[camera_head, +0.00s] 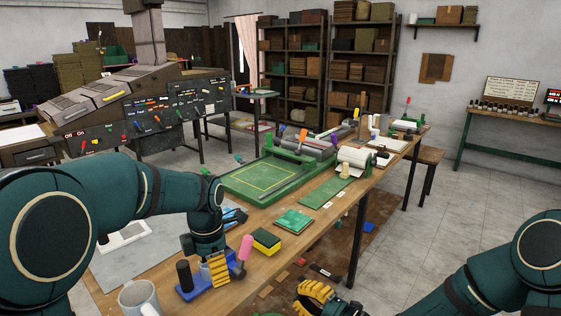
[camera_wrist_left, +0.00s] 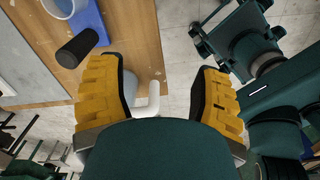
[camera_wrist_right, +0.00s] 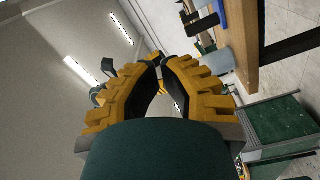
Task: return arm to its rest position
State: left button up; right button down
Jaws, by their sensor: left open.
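My left arm reaches in from the left in the head view. Its yellow-fingered left gripper (camera_head: 219,270) points down by the blue holder (camera_head: 190,290) with a pink handle and a black handle. In the left wrist view the fingers are wide apart; a pale bent piece (camera_wrist_left: 152,100) shows between them, and I cannot tell what it is. My right gripper (camera_head: 315,297) is low at the bottom of the head view, beside the table's edge. In the right wrist view its fingertips (camera_wrist_right: 160,64) come together, with nothing seen held.
A white mug (camera_head: 140,299) stands at the near end of the wooden table (camera_head: 232,292). A yellow-and-black sponge (camera_head: 266,240), a green tile sheet (camera_head: 293,221) and a green press bed (camera_head: 262,180) lie farther along. Floor right of the table (camera_head: 440,215) is clear.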

pick_arm(q)
jog(key=s+d+f+m+h, duration=0.1)
jog(key=s+f+m, duration=0.2)
jog(key=f+m, duration=0.5)
jog(key=s+d+f+m+h, duration=0.1)
jog(key=s+f+m, duration=0.3)
jog(key=f, duration=0.8)
pick_arm(e)
jog(key=s+d+f+m+g+h, duration=0.1)
jog(key=s+f+m+h, duration=0.1)
jog(key=f+m+h, duration=0.35)
jog(key=s+d+f+m+g+h, duration=0.2)
jog(key=f+m, duration=0.7)
pick_arm(q)
jog(key=s+d+f+m+t+h, duration=0.2)
jog(key=s+d+f+m, duration=0.1)
jog(key=s+f+m, duration=0.6)
jog(key=s+m, duration=0.1)
jog(key=s, duration=0.2)
jog(key=shift+m, duration=0.4)
pick_arm(e)
jog(key=s+d+f+m+g+h, duration=0.2)
jog(key=s+f+m+g, duration=0.4)
jog(key=s+f+m, duration=0.3)
jog(key=s+m+h, duration=0.1)
jog(key=s+m, duration=0.1)
jog(key=m, duration=0.1)
jog(key=shift+s+d+f, duration=0.15)
jog(key=shift+s+f, duration=0.05)
jog(key=shift+s, duration=0.2)
